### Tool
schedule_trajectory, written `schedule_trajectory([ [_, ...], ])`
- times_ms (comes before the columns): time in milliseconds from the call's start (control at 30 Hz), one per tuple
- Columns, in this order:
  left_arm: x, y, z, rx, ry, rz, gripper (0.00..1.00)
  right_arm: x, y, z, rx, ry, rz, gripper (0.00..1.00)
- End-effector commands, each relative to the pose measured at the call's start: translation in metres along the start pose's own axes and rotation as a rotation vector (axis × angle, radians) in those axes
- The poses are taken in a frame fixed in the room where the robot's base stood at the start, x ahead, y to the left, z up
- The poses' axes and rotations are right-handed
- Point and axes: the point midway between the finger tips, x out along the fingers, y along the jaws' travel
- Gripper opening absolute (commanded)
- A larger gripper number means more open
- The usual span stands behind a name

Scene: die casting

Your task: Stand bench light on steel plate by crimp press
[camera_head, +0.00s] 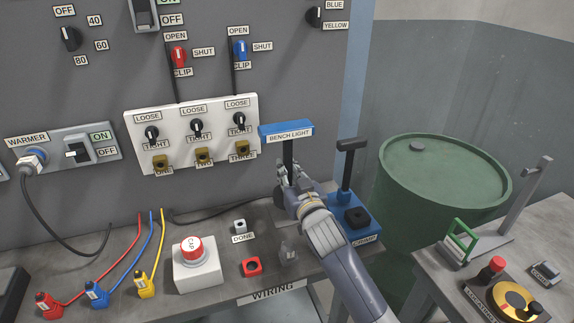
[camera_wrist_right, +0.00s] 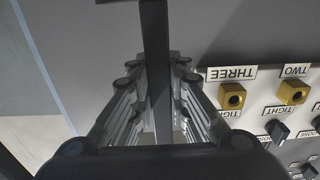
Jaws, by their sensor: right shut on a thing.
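The bench light (camera_head: 287,131) has a blue head with a "BENCH LIGHT" label on a dark upright stem. My right gripper (camera_head: 287,172) is shut on this stem, below the head. In the right wrist view the dark stem (camera_wrist_right: 157,70) runs between my two fingers. My gripper and arm hide the lower part of the light, so I cannot tell whether its foot touches anything. The crimp press (camera_head: 350,218), blue with a black lever, stands just right of my right gripper. I cannot make out the steel plate for certain. My left gripper is not in view.
A panel with three knobs (camera_head: 192,135) is on the wall. A green drum (camera_head: 440,185) stands behind the right-hand table.

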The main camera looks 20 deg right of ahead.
Motion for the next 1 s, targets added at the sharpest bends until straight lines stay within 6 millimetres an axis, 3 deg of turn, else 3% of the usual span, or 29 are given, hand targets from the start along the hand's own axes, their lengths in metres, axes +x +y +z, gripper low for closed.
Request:
schedule_trajectory([
  [67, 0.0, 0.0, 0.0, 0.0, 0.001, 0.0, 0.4, 0.0, -0.001, -0.001, 0.001, 0.013, -0.001, 0.0],
  [300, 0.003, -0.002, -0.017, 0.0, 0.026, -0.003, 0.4, 0.0, -0.001, 0.028, 0.001, 0.009, -0.001, 0.0],
  [467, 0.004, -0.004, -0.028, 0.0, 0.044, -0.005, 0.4, 0.001, -0.001, 0.036, 0.001, 0.013, -0.002, 0.0],
  [833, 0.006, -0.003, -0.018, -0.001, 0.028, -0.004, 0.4, 0.001, -0.001, 0.04, 0.001, 0.013, -0.002, 0.0],
  [867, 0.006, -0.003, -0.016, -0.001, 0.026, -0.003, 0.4, 0.0, 0.0, 0.045, 0.001, 0.002, 0.0, 0.2],
  [900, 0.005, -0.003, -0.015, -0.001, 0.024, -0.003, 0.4, 0.0, 0.0, 0.044, 0.001, 0.002, -0.001, 0.29],
  [933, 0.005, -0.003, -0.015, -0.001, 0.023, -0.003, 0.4, 0.0, 0.0, 0.044, 0.001, 0.002, -0.001, 0.36],
  [1000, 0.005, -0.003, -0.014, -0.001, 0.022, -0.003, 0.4, 0.0, 0.0, 0.044, 0.001, 0.002, -0.001, 0.36],
])
